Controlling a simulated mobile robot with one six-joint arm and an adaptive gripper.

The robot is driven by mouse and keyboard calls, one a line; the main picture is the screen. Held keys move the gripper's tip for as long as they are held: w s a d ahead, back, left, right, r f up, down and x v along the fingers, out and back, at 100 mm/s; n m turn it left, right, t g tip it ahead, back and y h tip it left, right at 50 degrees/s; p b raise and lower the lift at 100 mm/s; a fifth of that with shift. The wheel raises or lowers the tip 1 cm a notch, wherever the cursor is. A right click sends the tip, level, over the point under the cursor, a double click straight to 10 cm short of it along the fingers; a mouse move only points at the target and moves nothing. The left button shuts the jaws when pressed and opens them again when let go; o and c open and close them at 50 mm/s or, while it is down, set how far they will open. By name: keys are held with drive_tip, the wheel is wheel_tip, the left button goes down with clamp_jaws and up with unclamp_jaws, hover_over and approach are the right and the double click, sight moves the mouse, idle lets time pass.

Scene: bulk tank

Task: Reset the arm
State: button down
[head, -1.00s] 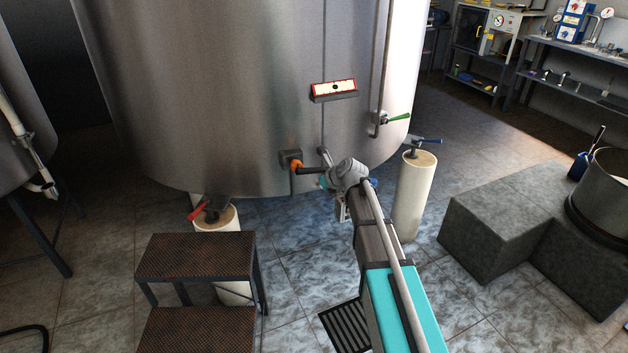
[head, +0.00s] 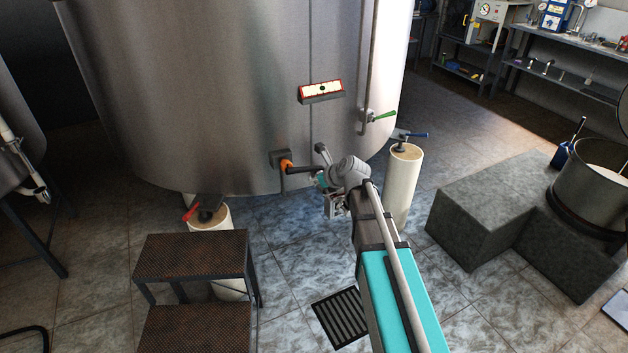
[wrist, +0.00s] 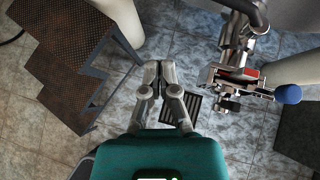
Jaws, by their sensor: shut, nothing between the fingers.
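My arm reaches forward in the head view toward the front of the large steel tank (head: 220,90). My gripper (head: 336,208) hangs low in front of the tank and points down. In the wrist view my gripper (wrist: 158,72) has its fingers together, with nothing between them, above the tiled floor. A dark floor grate (wrist: 193,108) lies below and just right of the fingers. A valve assembly with a blue ball knob (wrist: 288,94) is to the right, apart from the fingers. In the head view my arm hides most of that valve.
An orange-marked valve handle (head: 287,166) sits on the tank front, close left of my wrist. Metal steps (head: 190,257) stand at left. Pale tank legs (head: 403,185) flank the arm. Grey blocks (head: 487,218) with a pot (head: 590,195) stand at right. The floor between is open.

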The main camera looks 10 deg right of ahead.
idle(0.4)
drive_tip(key=s+d+f+n+g+h, duration=0.2)
drive_tip(key=s+d+n+g, duration=0.1)
drive_tip(key=s+n, duration=0.55)
drive_tip(key=s+d+f+n+g+h, duration=0.2)
drive_tip(key=s+f+n, duration=0.1)
drive_tip(key=s+n, duration=0.6)
drive_tip(key=s+d+f+n+g+h, duration=0.25)
drive_tip(key=s+n, duration=0.45)
drive_tip(key=n, duration=0.4)
wheel_tip(320, 180, up, 14)
drive_tip(key=p, duration=1.3)
drive_tip(key=shift+d, duration=0.3)
drive_tip(key=shift+w, duration=0.1)
